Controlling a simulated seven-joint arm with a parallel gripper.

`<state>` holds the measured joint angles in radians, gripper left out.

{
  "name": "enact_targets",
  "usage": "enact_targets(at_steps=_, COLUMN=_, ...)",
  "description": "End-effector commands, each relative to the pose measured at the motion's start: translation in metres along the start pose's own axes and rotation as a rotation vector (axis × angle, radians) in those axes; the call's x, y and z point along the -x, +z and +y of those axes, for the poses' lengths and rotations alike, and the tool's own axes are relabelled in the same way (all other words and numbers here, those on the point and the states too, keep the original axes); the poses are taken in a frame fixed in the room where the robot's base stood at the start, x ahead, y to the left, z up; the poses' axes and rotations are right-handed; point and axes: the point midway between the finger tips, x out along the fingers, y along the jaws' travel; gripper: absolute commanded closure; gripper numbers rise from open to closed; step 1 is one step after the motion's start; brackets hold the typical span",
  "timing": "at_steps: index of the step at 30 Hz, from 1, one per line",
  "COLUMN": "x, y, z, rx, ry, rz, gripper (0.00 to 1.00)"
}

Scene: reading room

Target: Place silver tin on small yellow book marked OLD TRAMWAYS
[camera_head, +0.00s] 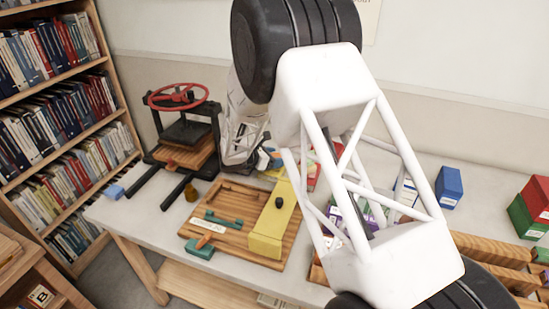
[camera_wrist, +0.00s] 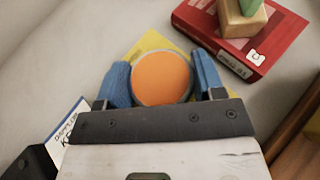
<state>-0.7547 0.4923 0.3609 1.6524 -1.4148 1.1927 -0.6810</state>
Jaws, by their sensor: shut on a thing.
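My gripper (camera_wrist: 162,82) is shut on a round tin (camera_wrist: 162,78) with an orange top and a thin silvery rim, one blue finger on each side. A yellow flat thing (camera_wrist: 150,42), which looks like the small yellow book, shows behind and beneath the tin. Its title is hidden. I cannot tell whether the tin touches it or hangs just above. In the head view my gripper (camera_head: 266,155) is small and partly hidden at the back of the table, and the tin cannot be made out.
A red book (camera_wrist: 270,45) bearing a small wooden block with a green piece lies right of the yellow book. A white-labelled book (camera_wrist: 68,122) is at the left. A press with a red wheel (camera_head: 178,97), a wooden board (camera_head: 225,195) and a blue box (camera_head: 448,185) stand on the table.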

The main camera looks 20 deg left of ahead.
Motion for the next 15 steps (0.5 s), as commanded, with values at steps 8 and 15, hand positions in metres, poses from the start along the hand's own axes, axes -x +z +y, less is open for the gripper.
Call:
enact_targets(at_steps=8, x=-0.0009, y=-0.0021, z=0.0000, rx=0.000, ry=0.000, rz=0.000, gripper=0.13)
enact_targets(at_steps=15, x=-0.0008, y=-0.0020, z=0.0000, rx=0.000, ry=0.000, rz=0.000, gripper=0.12)
